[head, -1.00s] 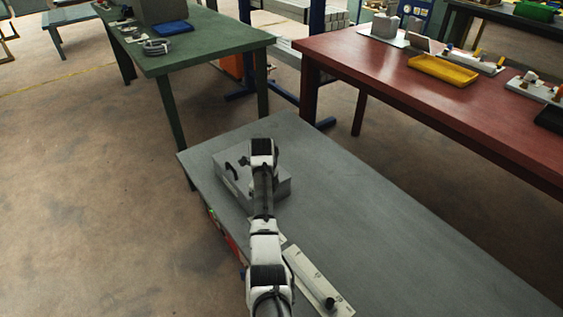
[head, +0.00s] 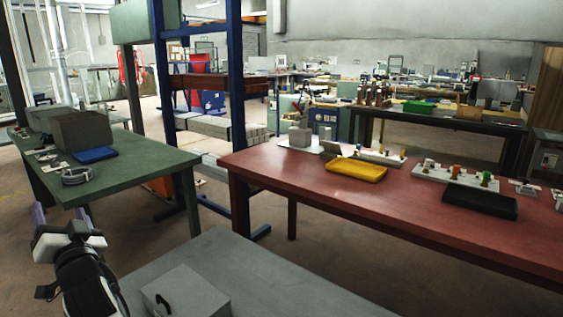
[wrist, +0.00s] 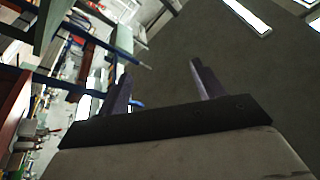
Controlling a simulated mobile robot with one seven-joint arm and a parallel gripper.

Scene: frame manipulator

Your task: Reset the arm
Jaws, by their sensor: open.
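My gripper (head: 62,220) is raised at the lower left of the head view, with its two purple-grey fingers pointing up and apart. It also shows in the wrist view (wrist: 160,88), with nothing between the fingers. A grey box (head: 190,293) with a dark handle sits on the grey table (head: 270,275), to the right of my arm. My gripper is clear of the box and the table.
A green table (head: 140,165) on the left holds grey boxes, a blue tray (head: 95,155) and a coiled ring. A red table (head: 350,205) holds a yellow tray (head: 355,170) and a black tray (head: 480,201). A blue-framed shelf (head: 238,90) stands behind.

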